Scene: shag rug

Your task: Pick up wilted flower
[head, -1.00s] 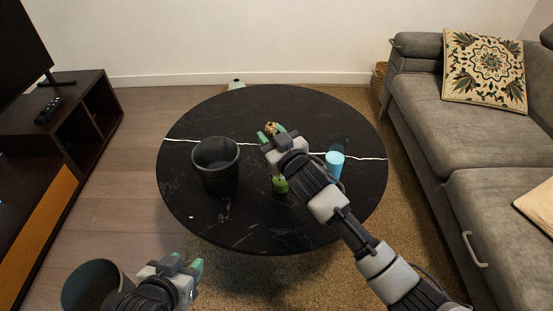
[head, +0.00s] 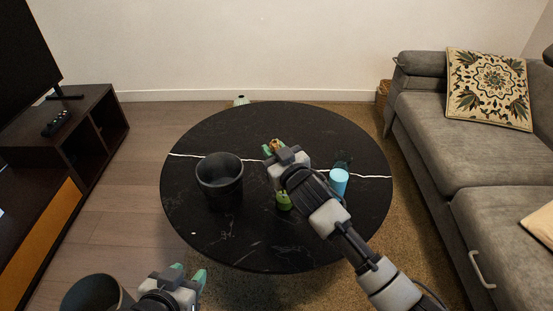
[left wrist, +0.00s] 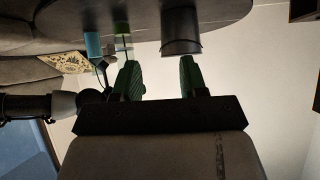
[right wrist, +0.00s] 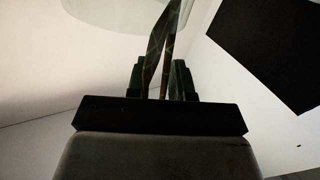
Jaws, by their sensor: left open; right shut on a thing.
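My right gripper (head: 273,148) is over the far middle of the black round table. It is shut on a thin, brownish-green stem or leaf (right wrist: 163,42), which rises between its fingers in the right wrist view. A small brown tip, likely the wilted flower (head: 276,143), shows at the fingertips in the head view. The rest is hidden by the gripper and arm. My left gripper (head: 188,274) is open and empty, low in front of the table, and its spread fingers show in the left wrist view (left wrist: 160,78).
On the table (head: 250,250) stand a dark pot (head: 221,185), a small green object (head: 284,201) and a light blue cup (head: 339,182). Another dark pot (head: 95,294) is beside my left gripper. A grey sofa (head: 440,150) is right; a TV cabinet (head: 95,105) is left.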

